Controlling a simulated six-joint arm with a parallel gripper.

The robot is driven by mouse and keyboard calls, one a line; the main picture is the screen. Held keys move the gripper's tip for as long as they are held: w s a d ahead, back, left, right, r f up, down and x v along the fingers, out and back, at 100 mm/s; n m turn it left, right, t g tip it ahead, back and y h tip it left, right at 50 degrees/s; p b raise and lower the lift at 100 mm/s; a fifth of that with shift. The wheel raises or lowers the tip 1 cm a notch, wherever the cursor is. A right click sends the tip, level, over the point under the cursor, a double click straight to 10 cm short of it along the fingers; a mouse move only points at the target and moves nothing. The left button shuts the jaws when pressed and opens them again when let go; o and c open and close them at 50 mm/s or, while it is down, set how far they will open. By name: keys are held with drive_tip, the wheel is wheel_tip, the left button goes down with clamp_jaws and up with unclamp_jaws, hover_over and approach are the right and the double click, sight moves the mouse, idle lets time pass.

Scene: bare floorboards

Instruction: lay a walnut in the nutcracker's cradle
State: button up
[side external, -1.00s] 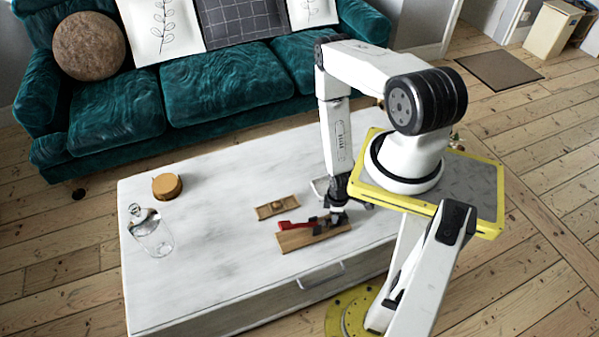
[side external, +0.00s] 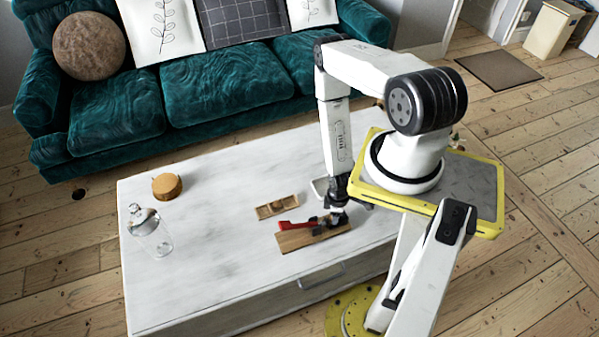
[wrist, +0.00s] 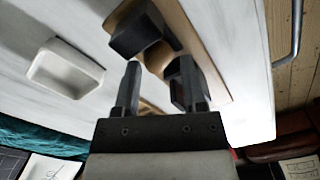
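The nutcracker, with a red handle (side external: 288,228) and dark jaw blocks, lies on a wooden board (side external: 296,240) near the table's front edge. In the wrist view, one dark block (wrist: 136,32) stands beyond my fingers and another is partly behind the right finger. A tan rounded thing, apparently the walnut (wrist: 155,58), shows between the blocks, partly hidden. My gripper (side external: 336,207) is over the right end of the board. In the wrist view, my gripper's fingers (wrist: 160,68) are apart, on either side of the tan thing, with gaps visible. Contact is hard to judge.
A small wooden tray (side external: 263,215) lies behind the board. A white dish (side external: 319,187) is near my arm; it also shows in the wrist view (wrist: 62,82). The middle-left tabletop is clear.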

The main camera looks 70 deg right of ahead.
drive_tip(key=shift+d+f, duration=0.1)
drive_tip(key=shift+f, duration=0.15)
drive_tip(key=shift+d+r, duration=0.1)
drive_tip(key=shift+r, duration=3.4)
drive_tip(key=shift+w, duration=0.1)
drive_tip(key=shift+w+r, duration=0.15)
drive_tip(key=shift+r, duration=0.05)
drive_tip(key=w+r+m+t, duration=0.1)
drive_tip(key=w+r, duration=1.4)
drive_tip(key=r, duration=0.4)
drive_tip(key=a+r+m, duration=0.1)
drive_tip(key=a+r, duration=0.6)
drive_tip(key=r, duration=0.3)
drive_tip(key=a+r+m+t, duration=0.1)
drive_tip(key=a+r, duration=0.6)
drive_tip(key=r, duration=0.3)
drive_tip(key=shift+s+a+r+t, duration=0.2)
drive_tip(key=shift+s+r+t, duration=0.05)
drive_tip(key=shift+t, duration=0.05)
